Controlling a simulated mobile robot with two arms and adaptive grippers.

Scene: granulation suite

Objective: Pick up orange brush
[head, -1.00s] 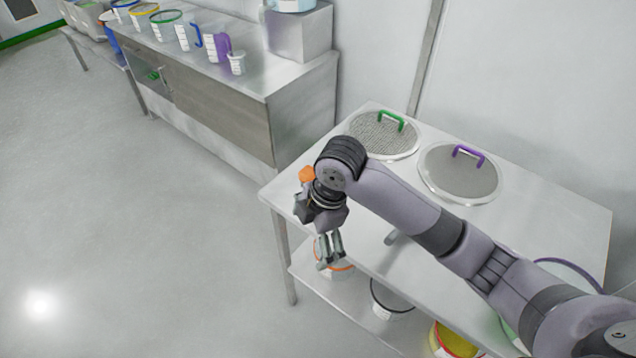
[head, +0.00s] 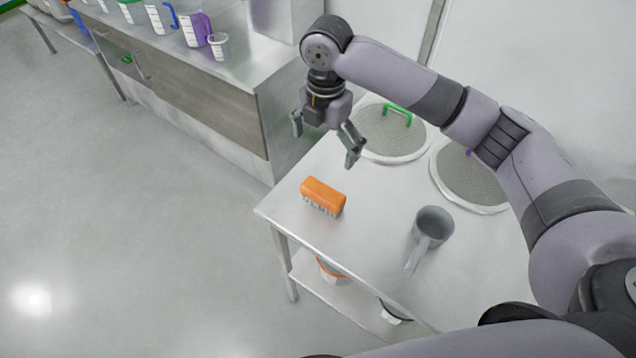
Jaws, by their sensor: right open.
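The orange brush (head: 323,195) lies on the steel table near its left corner, orange back up and pale bristles down. My right gripper (head: 325,147) is open and empty, its two fingers spread and pointing down. It shows above the brush in the picture, apart from it. My left gripper is not in view.
A grey scoop or jug with a handle (head: 433,228) stands on the table (head: 375,215) right of the brush. Two round mesh lids lie behind, one with a green handle (head: 396,113). Tubs sit on the lower shelf. A counter with jugs (head: 197,30) stands at the back left.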

